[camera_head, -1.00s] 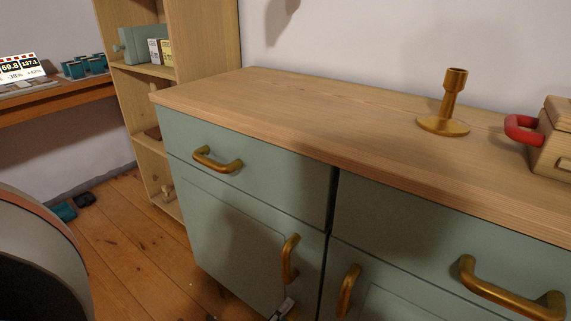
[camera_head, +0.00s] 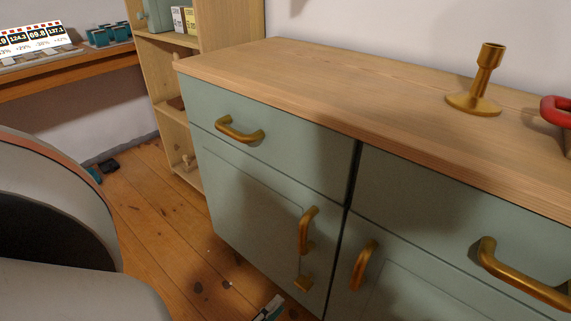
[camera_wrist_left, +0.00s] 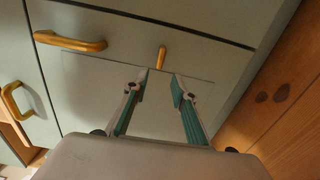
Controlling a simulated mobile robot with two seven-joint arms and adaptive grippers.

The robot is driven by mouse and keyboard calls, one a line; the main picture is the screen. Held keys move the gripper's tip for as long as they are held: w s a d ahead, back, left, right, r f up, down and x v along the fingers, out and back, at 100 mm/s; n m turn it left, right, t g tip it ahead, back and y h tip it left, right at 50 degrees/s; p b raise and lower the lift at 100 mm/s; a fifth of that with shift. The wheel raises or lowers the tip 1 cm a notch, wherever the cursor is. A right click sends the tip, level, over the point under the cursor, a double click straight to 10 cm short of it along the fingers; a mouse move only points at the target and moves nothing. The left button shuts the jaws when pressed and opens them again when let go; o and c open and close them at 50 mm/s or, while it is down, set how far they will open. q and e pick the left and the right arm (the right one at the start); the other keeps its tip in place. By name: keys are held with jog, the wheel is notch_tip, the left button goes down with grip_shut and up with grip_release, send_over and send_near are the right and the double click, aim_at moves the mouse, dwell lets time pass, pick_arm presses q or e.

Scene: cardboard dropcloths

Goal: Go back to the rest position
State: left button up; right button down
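My left gripper (camera_head: 268,309) just shows at the bottom edge of the head view, low in front of the sideboard's left door. In the left wrist view my left gripper (camera_wrist_left: 159,83) has its two teal-lined fingers apart, with nothing between them. Beyond the fingers are the green sideboard front (camera_wrist_left: 95,95) and a small brass handle (camera_wrist_left: 161,57). The fingers look clear of that handle. My right gripper is in neither view.
The green sideboard (camera_head: 255,205) has a wooden top (camera_head: 340,100) with a brass candlestick (camera_head: 479,85) and a red-handled object (camera_head: 556,110). A wooden shelf unit (camera_head: 228,35) stands at its left end. Bare wooden floor (camera_head: 150,215) lies to the left.

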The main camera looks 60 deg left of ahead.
pick_arm(q)
jog(key=shift+s+d, duration=0.15)
jog(key=shift+s, duration=0.45)
